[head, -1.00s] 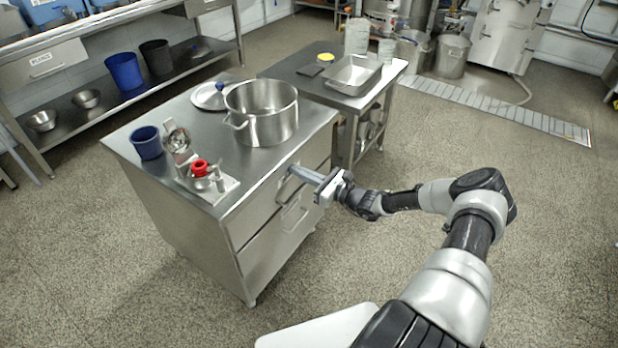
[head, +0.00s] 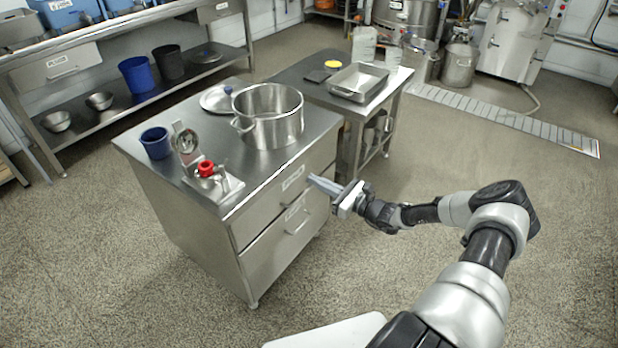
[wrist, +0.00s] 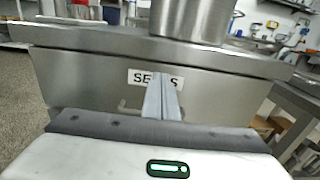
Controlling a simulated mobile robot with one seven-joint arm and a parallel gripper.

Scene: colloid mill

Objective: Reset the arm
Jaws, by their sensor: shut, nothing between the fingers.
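My gripper (head: 326,185) is shut and empty. In the head view it is in front of the steel drawer cabinet (head: 180,215), near the upper drawer, with my arm reaching in from the right. In the wrist view the closed fingers (wrist: 161,100) point at the upper drawer front (wrist: 85,80). They cover the middle of its white label (wrist: 140,76) and part of its handle. Whether the fingertips touch the drawer cannot be told for sure. Both drawers look closed in the head view.
On the cabinet stand a steel pot (head: 268,125), a lid (head: 217,100), a blue cup (head: 156,143) and a steel device with a red part (head: 206,169). A second table (head: 300,72) with a tray (head: 358,80) stands behind. The floor (head: 560,200) at right is clear.

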